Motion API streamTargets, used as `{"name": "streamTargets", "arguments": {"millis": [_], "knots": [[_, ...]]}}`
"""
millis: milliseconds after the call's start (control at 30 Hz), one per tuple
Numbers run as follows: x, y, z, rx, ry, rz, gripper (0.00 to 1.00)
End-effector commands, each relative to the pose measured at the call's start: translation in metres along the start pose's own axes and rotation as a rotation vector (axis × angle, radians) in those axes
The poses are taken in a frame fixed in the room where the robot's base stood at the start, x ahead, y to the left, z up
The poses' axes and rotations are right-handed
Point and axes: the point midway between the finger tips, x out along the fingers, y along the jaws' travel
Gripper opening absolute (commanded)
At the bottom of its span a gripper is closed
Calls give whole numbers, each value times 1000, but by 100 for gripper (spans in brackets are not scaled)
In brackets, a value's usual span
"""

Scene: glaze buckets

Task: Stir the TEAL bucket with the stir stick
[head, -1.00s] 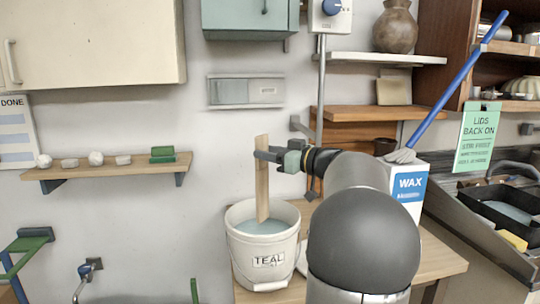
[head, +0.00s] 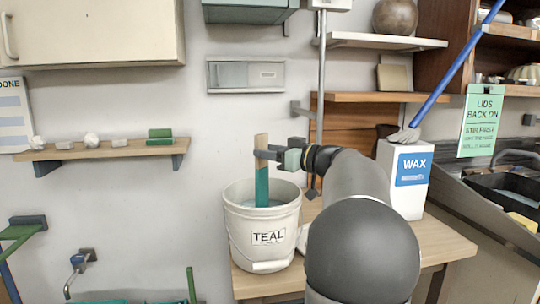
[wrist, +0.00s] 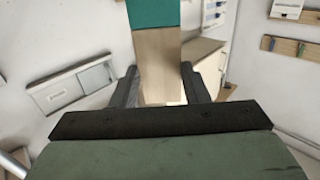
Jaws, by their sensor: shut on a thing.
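The white bucket labelled TEAL (head: 268,237) stands upright on a wooden table, open at the top, with a greyish-blue liquid (head: 277,203) inside. My gripper (head: 266,155) is above the bucket, shut on the flat stir stick (head: 262,187). The stick is upright, bare wood at the top and teal below the jaws. Its lower end is inside the bucket at the liquid; how deep it reaches is hidden. In the wrist view the stick (wrist: 158,62) runs between the two dark fingers, with its teal part at the top edge.
A white WAX box (head: 405,180) stands on the table (head: 440,243) to the right. A wall shelf (head: 100,151) with small pieces is at left. A metal pole (head: 322,80) rises behind my gripper.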

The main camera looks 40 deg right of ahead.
Motion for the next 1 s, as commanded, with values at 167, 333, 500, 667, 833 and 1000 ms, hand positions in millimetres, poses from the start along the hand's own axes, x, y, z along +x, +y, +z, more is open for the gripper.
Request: {"name": "streamTargets", "arguments": {"millis": [167,333,500,667,833,1000], "knots": [[0,0,19,0,0,0,9],[0,0,32,0,0,0,9],[0,0,46,-1,0,0,9],[0,0,56,0,0,0,9],[0,0,59,0,0,0,9],[0,0,58,0,0,0,9]]}}
